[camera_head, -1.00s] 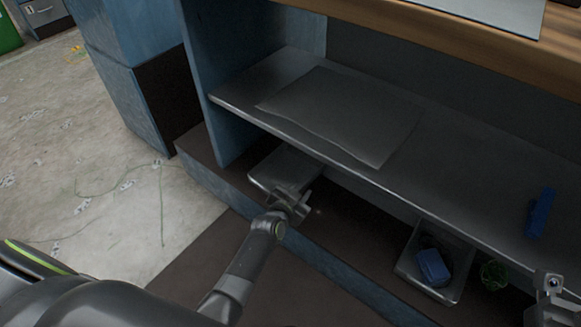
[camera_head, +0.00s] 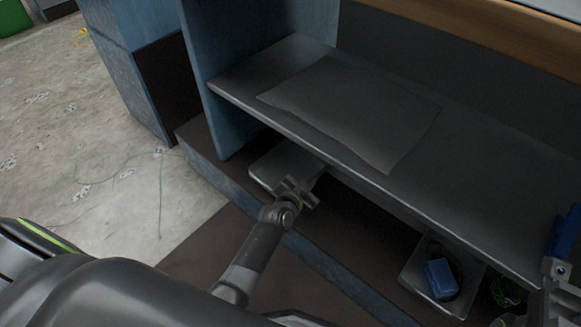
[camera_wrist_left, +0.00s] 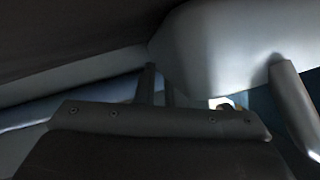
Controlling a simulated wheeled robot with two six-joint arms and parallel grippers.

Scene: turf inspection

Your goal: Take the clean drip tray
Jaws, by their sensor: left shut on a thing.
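An empty grey drip tray (camera_head: 268,170) lies in the low space under the left end of the metal shelf, partly hidden by the shelf above. My left gripper (camera_head: 299,190) is at the tray's near right edge and is shut on it. In the left wrist view a large pale smooth surface (camera_wrist_left: 222,48) fills the upper right; I cannot tell for sure what it is. A second tray (camera_head: 408,274) sits low at the right and holds a blue thing (camera_head: 440,279). My right gripper (camera_head: 560,272) shows only partly at the right edge, and its jaws are unclear.
The metal shelf (camera_head: 460,200) hangs over both trays, with a flat grey sheet (camera_head: 350,105) on it. A blue side panel (camera_head: 228,120) stands at the left. A blue object (camera_head: 566,230) is by my right gripper, and green netting (camera_head: 507,292) lies below. Floor at left is mostly clear.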

